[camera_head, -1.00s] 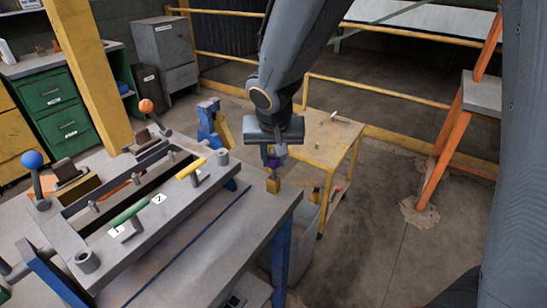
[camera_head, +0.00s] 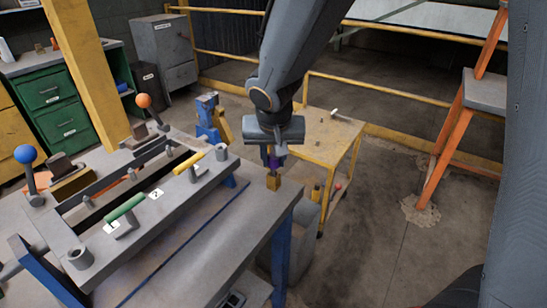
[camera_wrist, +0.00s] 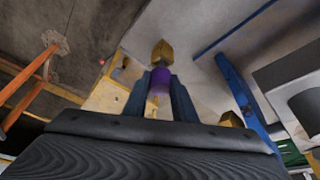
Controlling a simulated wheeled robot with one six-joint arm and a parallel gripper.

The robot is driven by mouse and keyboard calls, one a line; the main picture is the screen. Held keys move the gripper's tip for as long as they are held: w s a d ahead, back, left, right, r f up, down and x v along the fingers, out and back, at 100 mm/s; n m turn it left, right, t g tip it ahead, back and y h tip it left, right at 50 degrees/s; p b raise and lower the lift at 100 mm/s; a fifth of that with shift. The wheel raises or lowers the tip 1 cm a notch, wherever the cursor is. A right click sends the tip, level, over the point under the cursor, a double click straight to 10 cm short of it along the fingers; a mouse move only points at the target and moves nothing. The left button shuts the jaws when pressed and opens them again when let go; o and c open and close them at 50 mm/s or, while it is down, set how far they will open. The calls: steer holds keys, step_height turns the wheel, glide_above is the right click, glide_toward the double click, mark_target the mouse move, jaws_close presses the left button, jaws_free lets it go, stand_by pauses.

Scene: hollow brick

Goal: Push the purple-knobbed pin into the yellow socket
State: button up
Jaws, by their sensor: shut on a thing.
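My gripper (camera_head: 273,152) is shut on the purple knob (camera_head: 273,162) of the pin and points down over the near right corner of the grey bench. The yellow socket (camera_head: 272,182), a small brass-coloured block, stands on that corner directly below the knob. In the wrist view the purple knob (camera_wrist: 160,80) sits between the two dark fingers, with the yellow socket (camera_wrist: 162,52) just beyond it. The pin's shaft is hard to make out, so I cannot tell whether its tip is inside the socket.
The grey frame (camera_head: 180,185) on the bench carries green (camera_head: 125,207) and yellow handles (camera_head: 190,163). Levers with blue (camera_head: 25,154) and orange balls (camera_head: 143,101) stand at left. A yellow table (camera_head: 335,135) is behind my gripper. Open floor lies right of the bench.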

steer(key=shift+f+b, duration=1)
stand_by(0.3)
steer(key=o, duration=1.2)
steer(key=shift+c, duration=0.2)
steer(key=shift+v, duration=3.95)
steer(key=s+d+f+g, duration=0.4)
steer(key=s+d+f, duration=0.5)
steer(key=s+d, duration=0.3)
steer(key=d, duration=0.3)
steer(key=shift+f+n, duration=0.2)
steer(key=shift+n, duration=0.2)
